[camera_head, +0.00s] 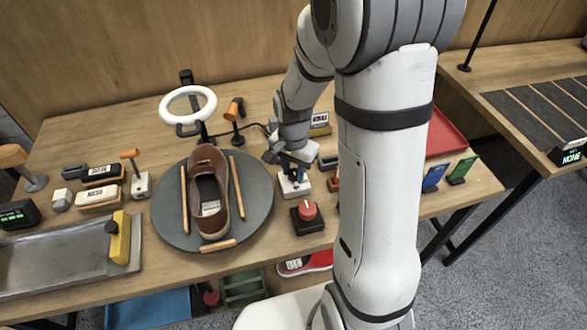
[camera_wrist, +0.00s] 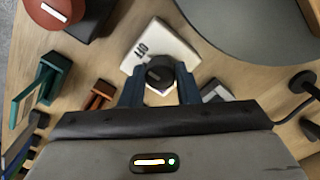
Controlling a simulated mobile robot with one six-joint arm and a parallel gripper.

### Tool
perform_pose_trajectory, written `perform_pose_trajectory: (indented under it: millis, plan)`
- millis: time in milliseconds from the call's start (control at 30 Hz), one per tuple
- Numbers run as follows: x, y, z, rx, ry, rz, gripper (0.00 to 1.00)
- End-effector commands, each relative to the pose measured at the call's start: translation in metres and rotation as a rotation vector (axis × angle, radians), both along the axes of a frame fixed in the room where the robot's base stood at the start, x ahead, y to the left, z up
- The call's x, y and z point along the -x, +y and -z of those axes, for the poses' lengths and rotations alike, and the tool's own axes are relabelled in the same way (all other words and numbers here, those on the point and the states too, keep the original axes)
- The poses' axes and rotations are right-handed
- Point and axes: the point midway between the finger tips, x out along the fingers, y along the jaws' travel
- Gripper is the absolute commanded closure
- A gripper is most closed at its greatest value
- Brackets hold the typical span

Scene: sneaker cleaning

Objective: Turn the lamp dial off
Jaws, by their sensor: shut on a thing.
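The lamp dial is a small dark round knob (camera_wrist: 158,73) on a white box (camera_wrist: 172,45) marked "OFF" in the wrist view. My gripper (camera_wrist: 160,84) is shut on the knob, with one blue-grey finger on each side. In the head view my gripper (camera_head: 293,163) points down onto the white box (camera_head: 295,188), right of the round grey mat, and hides most of the knob. The pointer's setting is too small to read. The white ring lamp (camera_head: 164,109) stands at the back left; I cannot tell whether it is lit.
A black box with a red knob (camera_head: 307,210) stands just in front of the white box. A brown shoe (camera_head: 206,185) lies on the grey mat (camera_head: 262,190) to the left. A metal tray (camera_head: 60,268) is at the front left. A red tray (camera_head: 446,134) is behind my arm.

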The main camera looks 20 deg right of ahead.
Motion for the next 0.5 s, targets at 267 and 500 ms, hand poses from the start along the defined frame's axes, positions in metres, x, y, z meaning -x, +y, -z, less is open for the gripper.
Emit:
perform_pose_trajectory:
  millis: [267,500]
  plan:
    - [-0.0005,-0.0002,-0.0005,-0.001,-0.001,0.002,0.67]
    - [-0.0003,-0.0004,-0.0003,-0.001,-0.001,0.001,0.49]
